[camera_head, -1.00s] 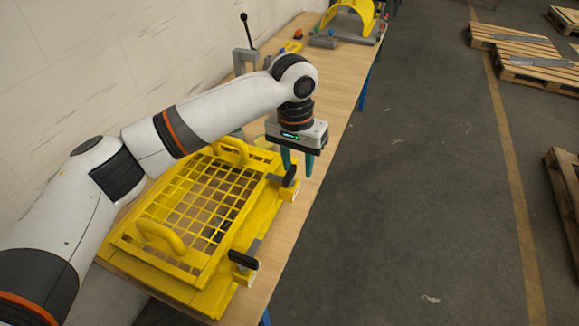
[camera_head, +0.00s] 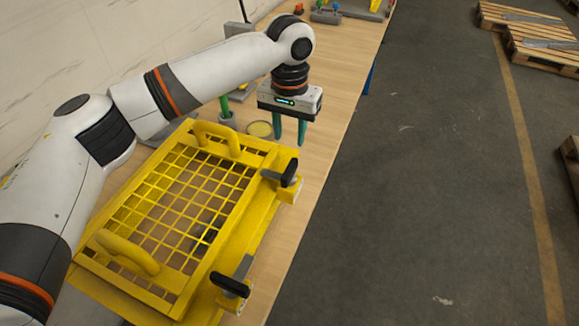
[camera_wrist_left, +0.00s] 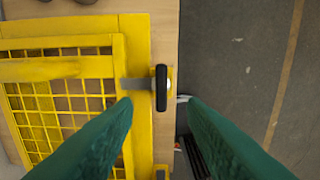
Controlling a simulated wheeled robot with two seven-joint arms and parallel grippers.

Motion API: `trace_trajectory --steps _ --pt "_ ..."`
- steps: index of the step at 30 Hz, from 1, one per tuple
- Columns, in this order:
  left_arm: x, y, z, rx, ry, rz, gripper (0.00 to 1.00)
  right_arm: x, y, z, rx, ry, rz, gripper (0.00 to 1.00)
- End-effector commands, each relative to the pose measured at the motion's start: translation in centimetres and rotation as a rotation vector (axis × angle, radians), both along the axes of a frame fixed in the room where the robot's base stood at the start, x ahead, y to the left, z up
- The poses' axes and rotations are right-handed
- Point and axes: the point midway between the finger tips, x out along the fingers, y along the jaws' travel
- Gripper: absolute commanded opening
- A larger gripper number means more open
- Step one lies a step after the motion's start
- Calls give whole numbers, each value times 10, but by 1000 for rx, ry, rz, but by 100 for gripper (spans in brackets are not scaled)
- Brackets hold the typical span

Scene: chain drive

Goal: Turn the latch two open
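A yellow frame with a mesh lid (camera_head: 255,215) lies on the bench with two black-handled latches along its right side. The far latch (camera_head: 289,172) has a grey bar reaching left over the lid's edge; the near latch (camera_head: 230,284) sits by the front right corner. I cannot tell which is latch two. My left gripper (camera_head: 290,138) is open and empty, green fingers pointing down, beyond the far latch in the picture and apart from it. In the left wrist view a black latch handle (camera_wrist_left: 161,88) shows between and ahead of the fingertips. My right gripper is not in view.
The wooden bench (camera_head: 335,100) has its open edge on the right, with grey floor beyond. Two yellow loop handles (camera_head: 218,136) rise from the lid. A round yellow-topped item (camera_head: 260,129) stands behind the lid. Pallets (camera_head: 540,50) lie far off.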

Motion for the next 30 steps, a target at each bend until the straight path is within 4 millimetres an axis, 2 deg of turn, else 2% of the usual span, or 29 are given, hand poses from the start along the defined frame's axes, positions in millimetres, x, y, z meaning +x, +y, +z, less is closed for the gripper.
trace_trajectory --steps 5,12,18,23,30 --pt "-1 0 -25 2 2 -1 38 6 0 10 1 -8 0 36" --pt "-2 0 -74 3 4 0 38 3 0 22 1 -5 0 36" --pt "-1 0 -102 1 2 0 38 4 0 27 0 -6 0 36" --pt "-1 0 -112 0 0 -2 38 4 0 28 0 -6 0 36" --pt "-1 0 -113 0 0 -1 38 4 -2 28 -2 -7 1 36"
